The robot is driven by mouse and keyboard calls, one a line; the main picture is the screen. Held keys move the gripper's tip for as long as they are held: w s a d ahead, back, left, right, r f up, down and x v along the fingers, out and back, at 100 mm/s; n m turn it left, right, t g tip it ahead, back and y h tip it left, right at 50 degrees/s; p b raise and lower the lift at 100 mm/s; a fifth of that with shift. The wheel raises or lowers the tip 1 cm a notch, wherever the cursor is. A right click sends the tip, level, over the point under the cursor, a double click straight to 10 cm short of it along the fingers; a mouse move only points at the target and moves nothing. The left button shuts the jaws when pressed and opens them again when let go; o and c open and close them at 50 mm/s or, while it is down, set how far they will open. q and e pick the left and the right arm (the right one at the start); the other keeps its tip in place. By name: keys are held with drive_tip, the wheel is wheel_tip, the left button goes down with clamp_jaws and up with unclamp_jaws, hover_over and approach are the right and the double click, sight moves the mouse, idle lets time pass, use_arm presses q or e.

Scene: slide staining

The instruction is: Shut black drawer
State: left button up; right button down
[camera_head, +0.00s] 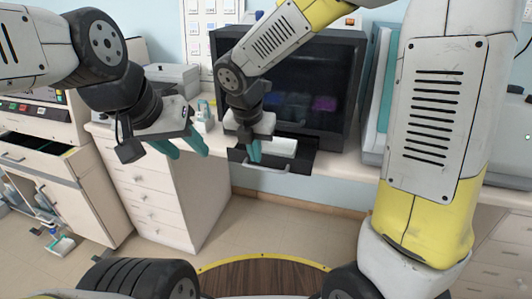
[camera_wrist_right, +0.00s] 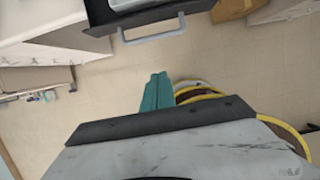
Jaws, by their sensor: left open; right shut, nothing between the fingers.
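The black drawer (camera_head: 301,160) sticks out from the bottom of the dark machine (camera_head: 345,90) on the counter. It is pulled open, with a white tray (camera_head: 283,147) inside and a pale handle (camera_head: 268,169) on its front. In the right wrist view the drawer's handle (camera_wrist_right: 150,30) shows at the top, ahead of the fingertips and apart from them. My right gripper (camera_head: 254,152) is shut and empty, in front of the drawer's left part in the head view; its teal fingers are together in the right wrist view (camera_wrist_right: 155,92). My left gripper (camera_head: 188,148) is open and empty, left of the drawer.
A white drawer cabinet (camera_head: 150,200) stands below the counter, left of the black drawer. Another cabinet (camera_head: 75,185) at far left has an open drawer. A teal and grey unit (camera_head: 378,90) stands right of the machine. The floor (camera_head: 245,225) below the black drawer is clear.

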sight(263, 168)
drive_tip(key=x, duration=0.3)
drive_tip(key=w+x, duration=0.1)
drive_tip(key=x, duration=0.3)
drive_tip(key=w+d+x, duration=0.1)
drive_tip(key=x, duration=0.2)
drive_tip(key=shift+w, duration=0.25)
drive_tip(key=shift+w+d+f, duration=0.1)
drive_tip(key=shift+w, duration=0.45)
drive_tip(key=w+d, duration=0.1)
drive_tip(key=w, duration=0.3)
drive_tip(key=w+d, duration=0.1)
drive_tip(key=w, duration=0.3)
drive_tip(key=w+d, duration=0.2)
drive_tip(key=w, duration=0.2)
drive_tip(key=shift+w, duration=0.2)
